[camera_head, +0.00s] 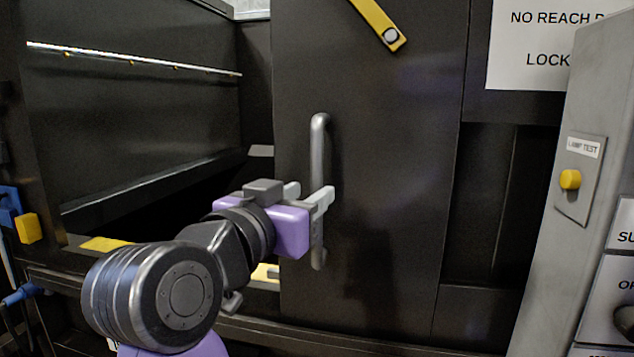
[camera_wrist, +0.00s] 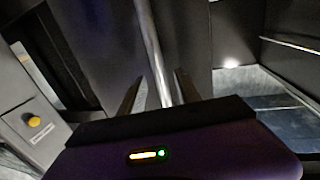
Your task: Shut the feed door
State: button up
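The feed door (camera_head: 390,180) is a dark panel in the middle of the head view. To its left the feed opening (camera_head: 185,200) is uncovered, so the door stands open. A vertical grey bar handle (camera_head: 318,150) is fixed near the door's left edge. My gripper (camera_head: 308,195) is at the lower half of the handle. In the wrist view the handle (camera_wrist: 150,45) runs between the two fingers of my gripper (camera_wrist: 160,90), with a gap visible on each side. The fingers look open around the bar; contact is not clear.
A yellow latch bar (camera_head: 378,22) is at the top of the door. A grey control panel (camera_head: 585,130) with a yellow lamp-test button (camera_head: 570,180) stands at the right. A sill with yellow marks (camera_head: 105,244) runs below the opening. Blue and yellow parts (camera_head: 28,228) sit far left.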

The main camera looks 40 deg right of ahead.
aim_at(314, 190)
jog(key=shift+p+x, duration=0.5)
jog(key=shift+x, duration=1.5)
grip_shut()
